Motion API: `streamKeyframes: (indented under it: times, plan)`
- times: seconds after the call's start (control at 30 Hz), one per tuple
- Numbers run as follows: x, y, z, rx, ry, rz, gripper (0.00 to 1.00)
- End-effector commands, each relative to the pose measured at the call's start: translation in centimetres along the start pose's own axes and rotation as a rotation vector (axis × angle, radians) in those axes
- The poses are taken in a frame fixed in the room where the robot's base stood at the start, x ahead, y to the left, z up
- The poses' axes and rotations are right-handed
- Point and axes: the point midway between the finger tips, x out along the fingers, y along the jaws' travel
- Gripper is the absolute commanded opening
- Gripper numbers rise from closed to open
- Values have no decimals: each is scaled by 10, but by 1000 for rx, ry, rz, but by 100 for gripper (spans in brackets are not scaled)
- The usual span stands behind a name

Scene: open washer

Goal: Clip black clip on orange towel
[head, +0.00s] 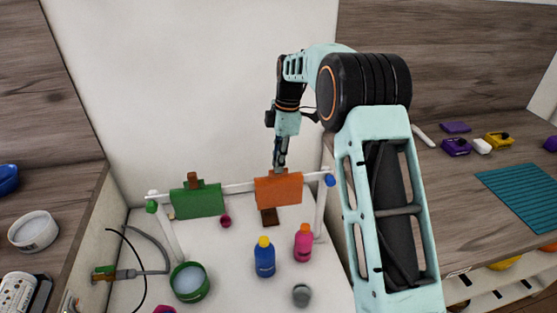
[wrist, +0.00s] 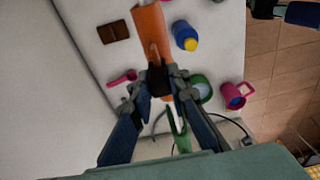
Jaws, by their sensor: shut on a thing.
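The orange towel (head: 279,191) hangs over the right part of a white rail; in the wrist view it shows nearly edge-on (wrist: 149,27). My gripper (head: 280,163) is right above the towel's top edge, pointing down. In the wrist view my gripper (wrist: 160,88) is shut on the black clip (wrist: 158,76), which lies between the fingertips and overlaps the towel's line. A small brown clip shows at the towel's top, just beyond the black clip. I cannot tell whether the black clip's jaws are around the towel.
A green towel (head: 197,202) with a brown clip hangs on the rail's left. Below stand a blue bottle (head: 264,259), a pink bottle (head: 303,244), a green bowl (head: 190,283) and a grey cup (head: 301,295). A dark brown block (head: 269,217) lies under the orange towel.

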Motion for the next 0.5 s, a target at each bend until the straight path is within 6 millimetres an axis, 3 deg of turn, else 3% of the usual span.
streamKeyframes:
  times: [0.5]
  plan:
    - [5,0,1,0,0,0,6]
